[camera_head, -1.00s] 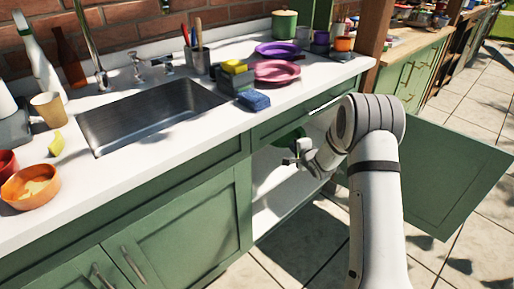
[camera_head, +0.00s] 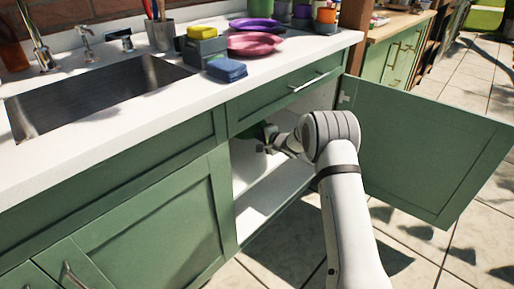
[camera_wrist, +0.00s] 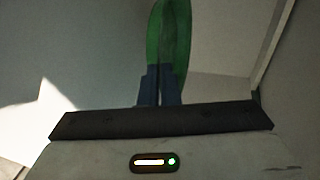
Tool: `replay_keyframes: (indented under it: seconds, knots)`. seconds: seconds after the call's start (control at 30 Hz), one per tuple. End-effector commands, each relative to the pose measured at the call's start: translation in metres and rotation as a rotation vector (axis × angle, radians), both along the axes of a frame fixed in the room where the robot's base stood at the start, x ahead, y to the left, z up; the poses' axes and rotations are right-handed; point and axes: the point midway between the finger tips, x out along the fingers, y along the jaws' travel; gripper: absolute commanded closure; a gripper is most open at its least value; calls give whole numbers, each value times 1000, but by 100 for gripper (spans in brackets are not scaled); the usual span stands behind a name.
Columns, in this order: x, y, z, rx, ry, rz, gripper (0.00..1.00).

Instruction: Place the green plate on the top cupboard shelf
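The green plate (camera_wrist: 168,40) is seen nearly edge-on in the wrist view, upright and gripped. My gripper (camera_wrist: 159,90) has its two blue fingers close together on the plate's near edge. In the head view, my gripper (camera_head: 272,138) is inside the open cupboard, above a white shelf (camera_head: 262,168). A small dark green part of the plate (camera_head: 255,132) shows beyond it, in the shade under the countertop. The rest of the plate is hidden by the cupboard front and my arm. I cannot tell whether the plate touches the shelf.
The green cupboard door (camera_head: 425,150) stands wide open to the right of my arm. A drawer front (camera_head: 285,95) is above the opening.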

Motion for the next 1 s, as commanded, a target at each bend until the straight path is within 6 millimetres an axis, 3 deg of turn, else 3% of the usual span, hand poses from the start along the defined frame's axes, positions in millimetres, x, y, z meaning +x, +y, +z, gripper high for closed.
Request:
replay_keyframes:
  seconds: [0.1, 0.23, 0.6, 0.87, 1.0]
  knots:
    - [-1, 2, -26, 1, 2, 1, 100]
    - [-1, 2, -42, 1, 1, 3, 100]
    - [-1, 3, -43, 1, 1, 4, 100]
    - [-1, 3, -43, 0, 2, 4, 76]
    - [-1, 3, -43, 0, 2, 4, 76]
